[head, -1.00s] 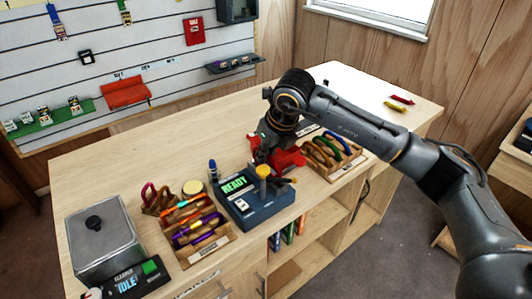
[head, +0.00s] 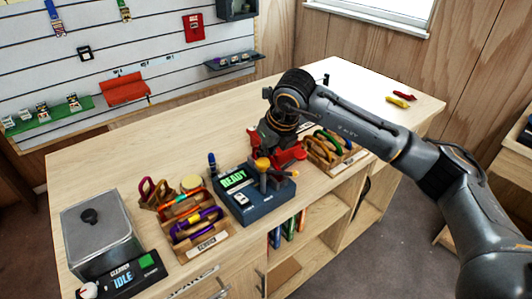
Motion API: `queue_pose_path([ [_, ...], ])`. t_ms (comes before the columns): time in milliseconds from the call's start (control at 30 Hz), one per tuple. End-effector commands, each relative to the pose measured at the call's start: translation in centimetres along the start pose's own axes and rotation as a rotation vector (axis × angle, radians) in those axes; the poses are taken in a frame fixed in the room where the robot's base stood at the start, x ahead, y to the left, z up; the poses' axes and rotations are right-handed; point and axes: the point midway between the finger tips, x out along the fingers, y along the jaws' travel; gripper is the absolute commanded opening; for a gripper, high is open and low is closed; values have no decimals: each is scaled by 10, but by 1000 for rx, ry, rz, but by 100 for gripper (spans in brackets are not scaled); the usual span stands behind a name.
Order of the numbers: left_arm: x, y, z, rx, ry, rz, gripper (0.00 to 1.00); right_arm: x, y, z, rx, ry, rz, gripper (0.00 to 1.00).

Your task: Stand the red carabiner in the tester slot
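The tester (head: 251,205) is a dark blue box on the bench with a green screen reading READY and a yellow-topped post (head: 262,164). I cannot make out its slot. My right gripper (head: 272,152) points down just behind the tester, close to the post. Its fingers are small and partly hidden, so I cannot tell whether they are open or hold anything. A red object (head: 291,155) shows beside and behind the gripper; I cannot tell what it is. I cannot make out the red carabiner for certain. My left gripper is not in view.
A wooden tray (head: 210,247) of colored carabiners stands left of the tester, and another rack (head: 335,160) stands to its right. A grey lidded cleaner (head: 98,240) reading IDLE is at the far left. Red and yellow pieces (head: 399,102) lie far right. The bench's back strip is clear.

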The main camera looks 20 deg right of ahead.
Motion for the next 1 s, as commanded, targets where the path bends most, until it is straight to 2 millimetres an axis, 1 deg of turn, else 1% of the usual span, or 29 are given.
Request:
queue_pose_path([
  [367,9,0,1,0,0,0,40,7,0,-3,0,-1,0,0],
  [400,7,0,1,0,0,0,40,6,0,-2,0,-1,0,17],
  [500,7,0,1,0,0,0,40,6,0,-2,0,0,0,36],
  [833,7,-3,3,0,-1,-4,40,4,0,-2,0,-1,0,36],
  [933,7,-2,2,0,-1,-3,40,-6,0,-1,0,-3,0,36],
  [1000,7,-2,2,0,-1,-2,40,-18,-1,-1,1,-4,-1,36],
])
